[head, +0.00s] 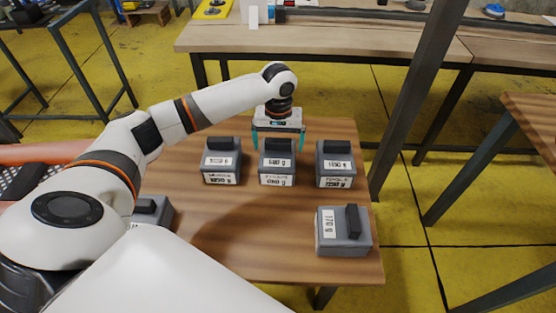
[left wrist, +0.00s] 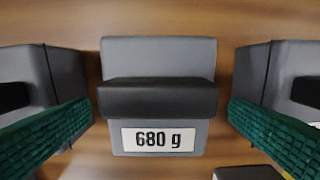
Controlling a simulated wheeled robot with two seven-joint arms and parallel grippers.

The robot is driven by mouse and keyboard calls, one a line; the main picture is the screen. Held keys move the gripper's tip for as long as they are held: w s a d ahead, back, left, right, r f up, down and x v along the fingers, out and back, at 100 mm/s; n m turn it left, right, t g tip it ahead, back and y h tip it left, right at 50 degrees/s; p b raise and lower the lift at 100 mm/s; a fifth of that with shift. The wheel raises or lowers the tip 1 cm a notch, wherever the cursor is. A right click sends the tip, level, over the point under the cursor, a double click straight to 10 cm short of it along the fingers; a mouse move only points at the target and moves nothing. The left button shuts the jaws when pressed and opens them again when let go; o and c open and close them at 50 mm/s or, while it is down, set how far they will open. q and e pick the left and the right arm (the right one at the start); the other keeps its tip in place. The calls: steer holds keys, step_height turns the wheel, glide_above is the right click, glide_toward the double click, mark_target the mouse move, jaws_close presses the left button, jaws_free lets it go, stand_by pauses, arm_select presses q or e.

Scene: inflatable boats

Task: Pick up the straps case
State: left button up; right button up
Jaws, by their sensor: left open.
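Several grey cases with black handles stand on a wooden table; no name on their labels is clear enough to show which is the straps case. The middle back case (head: 277,168) is below my left gripper (head: 278,140), whose green fingers are open, one on each side of its handle. In the left wrist view this case (left wrist: 158,58) lies between the open fingers of my left gripper (left wrist: 160,118), its label reading "680 g". I cannot tell whether the fingers touch it. My right gripper is not in view.
A left back case (head: 221,165) and a right back case (head: 335,167) flank the middle one closely. A "170 g" case (head: 343,240) stands front right. Another case (head: 152,210) is partly hidden by my left arm. The table's (head: 260,225) middle front is clear.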

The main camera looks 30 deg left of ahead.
mark_target(278, 152)
arm_select(q)
step_height(278, 152, down, 5)
steer(key=shift+s+f, duration=0.1)
steer(key=shift+c, duration=0.6)
steer(key=c, duration=1.1)
